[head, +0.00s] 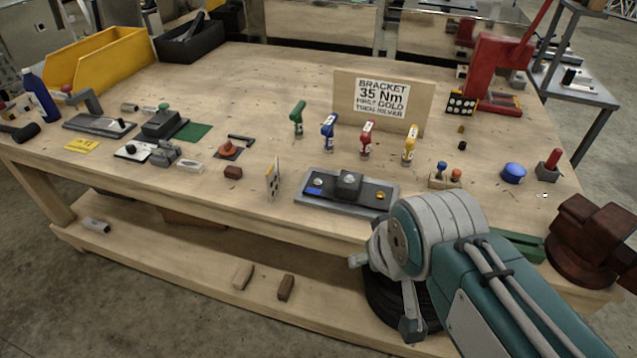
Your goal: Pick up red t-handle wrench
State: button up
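The red t-handle wrench (367,140) stands upright on the wooden workbench (240,90), in front of the bracket sign. It is third from the left in a row with a green (298,119), a blue (328,132) and a yellow (410,144) t-handle. My arm comes in from the lower right. My gripper (394,298) is at the bench's front edge, below and well apart from the red wrench. Its fingers are partly hidden by my arm, and I cannot tell whether they are open or shut.
A grey fixture plate (385,207) lies between my arm and the t-handles. A sign board (425,104) stands behind them. A red press (497,70), blue knob (513,173) and dark red vise (592,235) are on the right. The bench's back middle is clear.

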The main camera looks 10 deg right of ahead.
aim_at(365, 138)
jog(key=i+j+z, duration=0.5)
jog(key=z, duration=0.15)
jog(key=i+j+z, duration=0.15)
jog(key=j+z, duration=0.2)
